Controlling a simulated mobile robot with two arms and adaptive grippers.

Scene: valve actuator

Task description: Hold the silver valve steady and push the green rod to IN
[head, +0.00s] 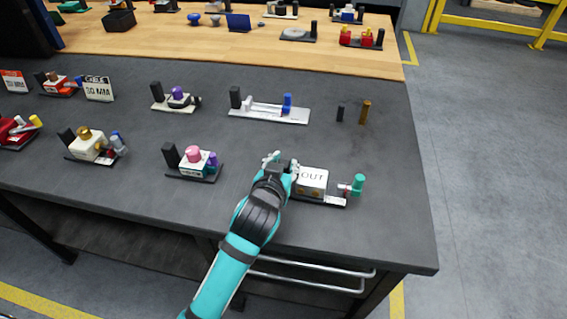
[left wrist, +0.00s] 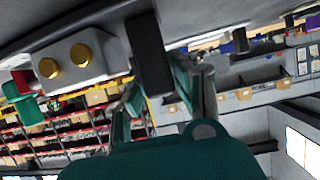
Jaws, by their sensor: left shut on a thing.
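The silver valve (head: 312,181) is a pale metallic block marked OUT, on a small base near the front right of the dark bench. The green rod (head: 358,184) stands at its right end, joined by a thin shaft. My left gripper (head: 280,168) is at the valve's left end. In the left wrist view its fingers (left wrist: 160,92) are shut on a black post (left wrist: 149,55) beside the block. The valve's two gold studs (left wrist: 81,56) and the green rod (left wrist: 30,108) show there too. My right gripper is in neither view.
A unit with a pink knob (head: 193,155) stands to the left of my gripper. A long white unit with a blue post (head: 287,103) lies behind. Black and brown pegs (head: 365,111) stand farther back right. The bench right of the green rod is clear to its edge.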

